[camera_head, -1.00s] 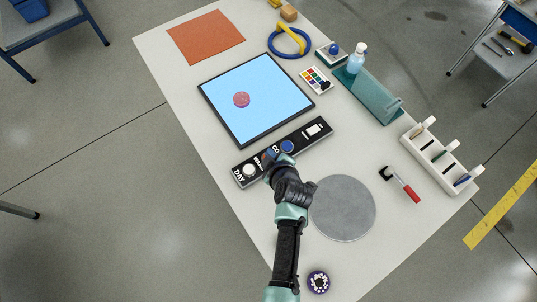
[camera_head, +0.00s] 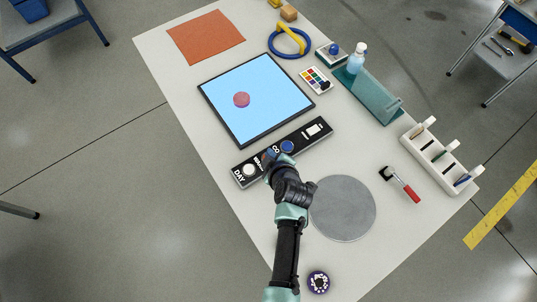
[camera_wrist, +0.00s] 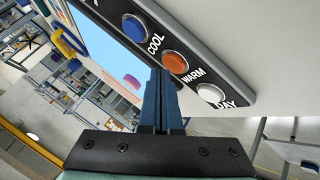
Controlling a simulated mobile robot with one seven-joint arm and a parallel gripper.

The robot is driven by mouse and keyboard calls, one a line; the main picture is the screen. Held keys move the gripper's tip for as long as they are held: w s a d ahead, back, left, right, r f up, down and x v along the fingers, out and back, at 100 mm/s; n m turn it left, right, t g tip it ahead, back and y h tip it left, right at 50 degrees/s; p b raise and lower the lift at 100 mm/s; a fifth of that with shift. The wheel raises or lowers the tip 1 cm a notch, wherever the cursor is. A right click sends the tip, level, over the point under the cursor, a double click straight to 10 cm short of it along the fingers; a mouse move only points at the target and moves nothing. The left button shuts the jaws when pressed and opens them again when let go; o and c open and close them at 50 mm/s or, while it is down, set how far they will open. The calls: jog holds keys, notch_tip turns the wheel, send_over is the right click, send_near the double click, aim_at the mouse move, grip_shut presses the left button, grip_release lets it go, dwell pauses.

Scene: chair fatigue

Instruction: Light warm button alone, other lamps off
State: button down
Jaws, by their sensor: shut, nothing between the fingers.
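A black button strip (camera_head: 306,144) lies on the table below a light-blue panel (camera_head: 255,82). In the wrist view the strip has a blue COOL button (camera_wrist: 135,28), an orange WARM button (camera_wrist: 175,62) and a white DAY button (camera_wrist: 212,94). My gripper (camera_wrist: 161,72) is shut and empty, its fingertips right beside the WARM button; I cannot tell whether they touch it. In the head view my gripper (camera_head: 269,156) hides most of WARM, while COOL (camera_head: 287,146) and DAY (camera_head: 249,170) show. The panel glows light blue.
A reddish disc (camera_head: 241,99) lies on the panel. A grey round mat (camera_head: 343,208) and a red-handled tool (camera_head: 405,187) lie right of my arm. A purple round item (camera_head: 318,282) is near the front edge. A white rack (camera_head: 436,158) stands at the right.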

jog(key=shift+f, duration=0.15)
jog(key=shift+f+b, duration=0.4)
jog(key=shift+b, duration=0.25)
jog(key=shift+r, duration=0.15)
jog(key=shift+r+p, duration=0.3)
jog(key=shift+r, duration=0.05)
jog(key=shift+r, duration=0.1)
notch_tip(320, 180, up, 6)
jog(key=p, duration=0.4)
dwell(0.3)
dwell(0.4)
